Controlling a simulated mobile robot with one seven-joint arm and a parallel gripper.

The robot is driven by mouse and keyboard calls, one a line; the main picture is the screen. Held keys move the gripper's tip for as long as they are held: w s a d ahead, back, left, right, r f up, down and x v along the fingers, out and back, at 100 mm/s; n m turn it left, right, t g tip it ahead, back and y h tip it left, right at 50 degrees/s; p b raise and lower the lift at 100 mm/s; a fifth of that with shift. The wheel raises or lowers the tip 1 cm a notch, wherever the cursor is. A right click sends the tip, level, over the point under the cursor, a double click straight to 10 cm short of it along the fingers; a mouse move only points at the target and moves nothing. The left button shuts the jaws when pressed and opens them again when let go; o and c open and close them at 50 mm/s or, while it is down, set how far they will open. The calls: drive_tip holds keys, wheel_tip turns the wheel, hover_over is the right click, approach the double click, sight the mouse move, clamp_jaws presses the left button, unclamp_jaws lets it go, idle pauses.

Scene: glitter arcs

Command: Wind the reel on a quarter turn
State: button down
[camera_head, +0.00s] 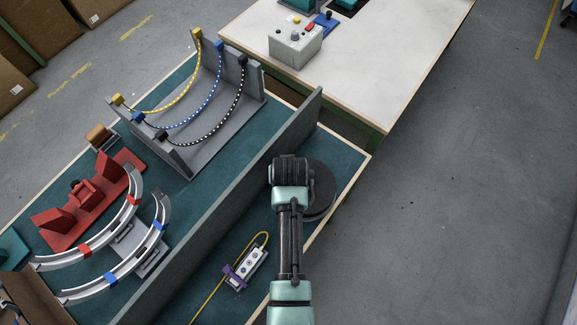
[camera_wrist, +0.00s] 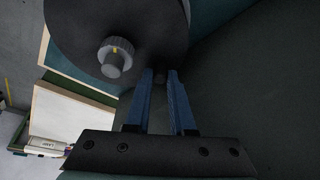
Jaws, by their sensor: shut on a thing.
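The reel (camera_wrist: 80,30) is a dark round disc at the upper left of the wrist view. A grey hub knob (camera_wrist: 115,58) with a yellow mark sits on its face. In the head view the reel (camera_head: 324,200) shows as a dark disc partly hidden by my arm. My gripper (camera_wrist: 160,73) has blue fingers shut on a small dark peg, seemingly the reel's handle, near the disc's lower right edge. The peg is mostly hidden between the fingertips. In the head view the fingers are hidden behind my wrist.
A grey divider wall (camera_head: 240,205) runs left of my arm. Beyond it stand a rack with yellow, blue and black cables (camera_head: 205,90), curved rails (camera_head: 130,215) and a red fixture (camera_head: 85,205). A handset with a yellow cord (camera_head: 245,265) lies left of my arm.

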drive_tip(key=s+n, duration=0.1)
drive_tip(key=n, duration=0.1)
drive_tip(key=s+n+y+p, duration=0.1)
drive_tip(key=n, duration=0.1)
drive_tip(key=shift+a+g+y, duration=0.1)
drive_tip(key=shift+g+y, duration=0.2)
drive_tip(key=shift+g, duration=0.1)
drive_tip(key=n, duration=0.1)
drive_tip(key=s+n+y, duration=0.1)
drive_tip(key=n, duration=0.2)
drive_tip(key=shift+s+d+g, duration=0.2)
drive_tip(key=shift+s+g, duration=0.1)
drive_tip(key=n, duration=0.1)
drive_tip(key=s+n+g, duration=0.1)
drive_tip(key=n, duration=0.1)
drive_tip(key=d+n+y+b, duration=0.1)
drive_tip(key=shift+s+f, duration=0.1)
drive_tip(key=shift+s, duration=0.2)
drive_tip(key=shift+s+d+n+g+b, duration=0.2)
drive_tip(key=shift+s+d+n+g, duration=0.15)
drive_tip(key=shift+n, duration=0.45)
drive_tip(key=shift+s+d+n+g+b, duration=0.1)
drive_tip(key=shift+d+n+g+b, duration=0.1)
drive_tip(key=shift+n+g, duration=0.45)
drive_tip(key=shift+n, duration=0.25)
drive_tip(key=c, duration=0.8)
unclamp_jaws()
drive_tip(key=shift+o, duration=0.2)
